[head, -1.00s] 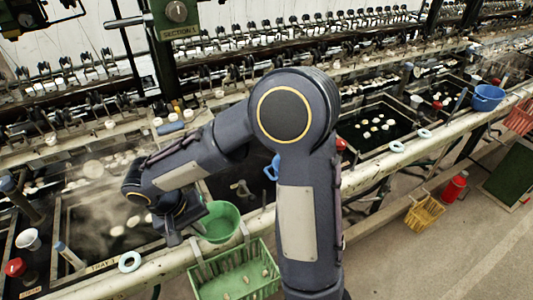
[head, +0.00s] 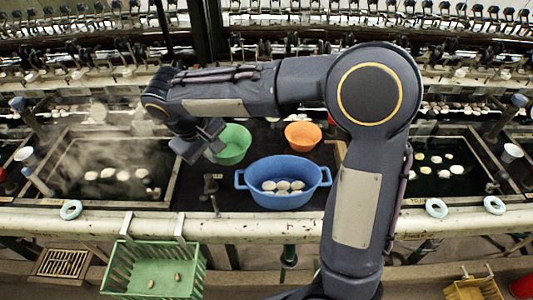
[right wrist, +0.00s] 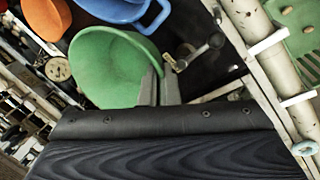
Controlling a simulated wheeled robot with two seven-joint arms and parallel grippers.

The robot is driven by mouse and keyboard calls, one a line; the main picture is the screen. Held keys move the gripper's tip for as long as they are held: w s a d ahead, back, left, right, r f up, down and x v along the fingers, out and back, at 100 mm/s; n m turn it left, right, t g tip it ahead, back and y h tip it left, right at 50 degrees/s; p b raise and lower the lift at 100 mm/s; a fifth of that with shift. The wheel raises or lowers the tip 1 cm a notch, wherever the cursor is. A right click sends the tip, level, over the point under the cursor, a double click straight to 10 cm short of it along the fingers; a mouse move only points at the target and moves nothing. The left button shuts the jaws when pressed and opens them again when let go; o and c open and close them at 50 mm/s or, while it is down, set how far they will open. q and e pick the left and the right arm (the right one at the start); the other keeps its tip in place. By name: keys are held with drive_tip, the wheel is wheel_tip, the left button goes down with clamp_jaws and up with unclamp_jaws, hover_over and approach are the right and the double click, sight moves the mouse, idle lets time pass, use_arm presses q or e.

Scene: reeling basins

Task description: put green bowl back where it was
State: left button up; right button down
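The green bowl (head: 234,143) is over the dark counter between the two basins, left of the orange bowl (head: 302,136) and behind the blue two-handled tub (head: 284,180). I cannot tell whether it touches the counter. My right gripper (head: 214,140) is at the bowl's left rim. In the right wrist view, the fingers (right wrist: 160,88) straddle the rim of the green bowl (right wrist: 112,65) and look shut on it. The bowl looks empty. My left gripper is in neither view.
The blue tub holds several white cocoons. A steaming basin (head: 68,188) lies left and another basin (head: 480,178) right. A green basket (head: 114,268) hangs on the front rail (head: 265,229). A small tap-like fitting (head: 209,185) stands left of the tub.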

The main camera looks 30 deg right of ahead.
sight(237, 144)
drive_tip(key=w+d+f, duration=0.1)
drive_tip(key=d, duration=0.1)
drive_tip(key=w+d+f+p, duration=0.1)
drive_tip(key=d, duration=0.2)
drive_tip(key=w+d+f, duration=0.1)
drive_tip(key=d, duration=0.1)
drive_tip(key=shift+w+d+f, duration=0.2)
drive_tip(key=shift+f, duration=0.05)
drive_tip(key=d+f, duration=0.1)
drive_tip(key=w+d+f, duration=0.1)
drive_tip(key=f, duration=0.1)
drive_tip(key=d+f, duration=0.1)
drive_tip(key=f, duration=0.1)
drive_tip(key=shift+w+d+p, duration=0.3)
drive_tip(key=shift+w+d, duration=0.05)
drive_tip(key=shift+w+d+f, duration=0.1)
drive_tip(key=shift+d+f, duration=0.2)
drive_tip(key=shift+f, duration=0.05)
drive_tip(key=x, duration=0.3)
drive_tip(key=shift+a+f, duration=0.3)
drive_tip(key=shift+f, duration=0.15)
drive_tip(key=c, duration=2.1)
unclamp_jaws()
drive_tip(key=shift+f, duration=0.1)
drive_tip(key=o, duration=0.4)
